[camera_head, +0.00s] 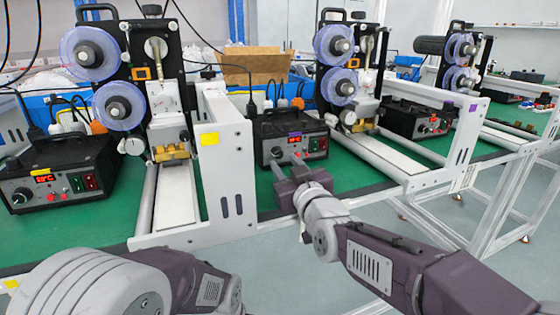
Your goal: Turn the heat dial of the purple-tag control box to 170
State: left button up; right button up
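The purple-tag control box (262,130) is a black box on the green bench in the middle of the head view. It has a small purple tag, a red lit display and red switches on its front; the display digits are too small to read. Its heat dial (277,152) is at the lower left of the front panel. My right gripper (287,161) is in front of this panel, its two fingers apart and pointing at it. The fingertips are close to the dial; whether they touch it I cannot tell. My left arm shows at the lower left, its gripper out of view.
A yellow-tag control box (62,160) stands at the left, and another black box (418,118) at the right. White frames (232,180) with reel machines stand between them. A white rail runs along the bench front, under my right arm. A cardboard box (252,68) is behind.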

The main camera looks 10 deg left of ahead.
aim_at(279, 155)
jog(key=x, duration=0.4)
jog(key=shift+w, duration=0.1)
grip_shut()
jog(key=shift+m, duration=0.4)
jog(key=m+b, duration=0.1)
jog(key=m, duration=0.1)
jog(key=shift+m, duration=0.4)
jog(key=shift+m+b, duration=0.55)
jog(key=shift+m, duration=0.95)
